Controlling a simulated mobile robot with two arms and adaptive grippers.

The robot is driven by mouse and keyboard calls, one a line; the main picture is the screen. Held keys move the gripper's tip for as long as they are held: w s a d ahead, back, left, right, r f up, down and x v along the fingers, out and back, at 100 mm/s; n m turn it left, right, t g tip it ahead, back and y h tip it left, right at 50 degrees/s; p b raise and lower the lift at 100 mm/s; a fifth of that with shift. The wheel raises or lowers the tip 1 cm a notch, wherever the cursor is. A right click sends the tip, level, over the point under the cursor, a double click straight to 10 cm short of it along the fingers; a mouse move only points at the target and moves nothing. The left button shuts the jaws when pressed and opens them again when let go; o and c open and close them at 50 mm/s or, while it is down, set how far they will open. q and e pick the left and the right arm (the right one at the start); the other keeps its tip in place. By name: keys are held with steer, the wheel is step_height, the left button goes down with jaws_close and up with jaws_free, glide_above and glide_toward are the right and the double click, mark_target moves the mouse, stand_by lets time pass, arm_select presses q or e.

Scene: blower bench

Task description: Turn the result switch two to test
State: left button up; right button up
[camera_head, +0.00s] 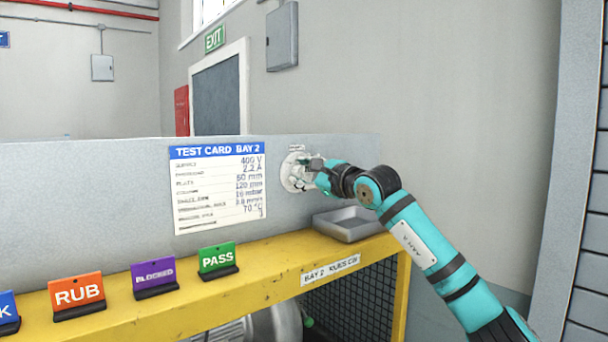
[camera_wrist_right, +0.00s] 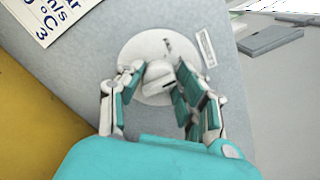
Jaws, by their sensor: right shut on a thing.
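The result switch (camera_head: 290,172) is a round pale plate on the grey back panel, right of the test card. In the right wrist view, its plate (camera_wrist_right: 150,50) shows with a white knob (camera_wrist_right: 160,75) at its middle and a small label strip beside it. My right gripper (camera_head: 310,176) is at the switch, its fingers on both sides of the knob. The right wrist view shows the fingers (camera_wrist_right: 158,92) closed in on the knob. The gripper hides part of the plate, so the knob's setting is hard to read. My left gripper is out of view.
The test card (camera_head: 218,190) hangs on the panel (camera_head: 90,180). A grey tray (camera_head: 350,228) sits under my right arm on the yellow bench (camera_head: 255,262). RUB (camera_head: 77,295), BLOCKED (camera_head: 153,278) and PASS (camera_head: 217,259) signs stand along the bench.

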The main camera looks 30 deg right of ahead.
stand_by(0.4)
steer(key=o, duration=1.1)
steer(key=shift+o, duration=0.2)
steer(key=shift+s, duration=0.1)
steer(key=s, duration=1.1)
steer(key=shift+s+d, duration=0.4)
steer(key=shift+d, duration=0.05)
